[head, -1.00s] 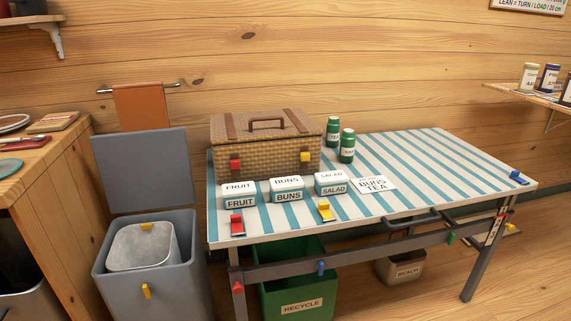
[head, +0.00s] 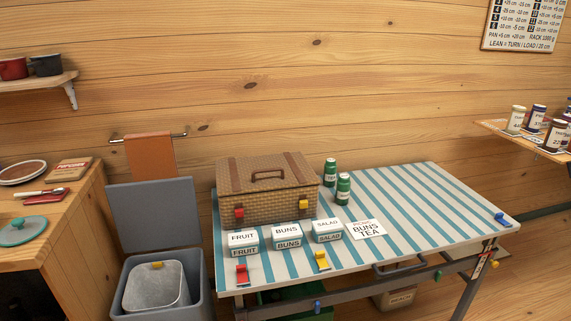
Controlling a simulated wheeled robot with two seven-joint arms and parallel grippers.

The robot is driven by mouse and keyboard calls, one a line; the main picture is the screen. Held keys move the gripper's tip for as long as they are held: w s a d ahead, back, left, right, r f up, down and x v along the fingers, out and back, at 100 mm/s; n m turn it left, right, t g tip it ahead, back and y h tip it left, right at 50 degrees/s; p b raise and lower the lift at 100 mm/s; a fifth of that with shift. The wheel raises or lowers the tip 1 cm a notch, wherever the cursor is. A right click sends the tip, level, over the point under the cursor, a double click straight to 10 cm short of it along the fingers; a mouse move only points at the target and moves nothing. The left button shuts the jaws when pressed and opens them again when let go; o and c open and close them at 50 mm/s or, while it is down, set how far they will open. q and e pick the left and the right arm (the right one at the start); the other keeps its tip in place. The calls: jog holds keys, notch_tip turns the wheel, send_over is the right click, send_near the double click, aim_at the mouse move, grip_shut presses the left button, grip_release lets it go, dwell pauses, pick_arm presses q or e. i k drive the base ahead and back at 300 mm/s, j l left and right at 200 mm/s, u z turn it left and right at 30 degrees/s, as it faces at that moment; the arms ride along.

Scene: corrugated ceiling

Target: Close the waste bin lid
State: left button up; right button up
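The grey waste bin (head: 202,300) stands at the lower left of the head view, left of the striped table. Its flat grey lid (head: 154,213) is open and stands upright at the back of the bin. A metal inner bucket (head: 156,288) with a yellow clip (head: 157,265) shows inside the bin. The lower front of the bin is cut off by the picture edge. Neither of my grippers is in view.
A striped table (head: 420,215) with a wicker basket (head: 268,200) and labelled boxes stands close on the right. A wooden counter (head: 75,240) is on the left. An orange towel (head: 150,157) hangs on a rail behind the lid.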

aim_at(149, 215)
jog(key=k+j+u, duration=0.1)
jog(key=j+u, duration=0.15)
jog(key=j, duration=0.35)
jog(key=j+u, duration=0.2)
jog(key=j, duration=0.4)
jog(key=i+j+z, duration=0.4)
jog(key=j+z, duration=0.15)
jog(key=i+j+z, duration=0.1)
jog(key=j+z, duration=0.2)
jog(key=j, duration=0.2)
jog(key=i+j+z, duration=0.1)
jog(key=j+z, duration=0.2)
jog(key=j, duration=0.1)
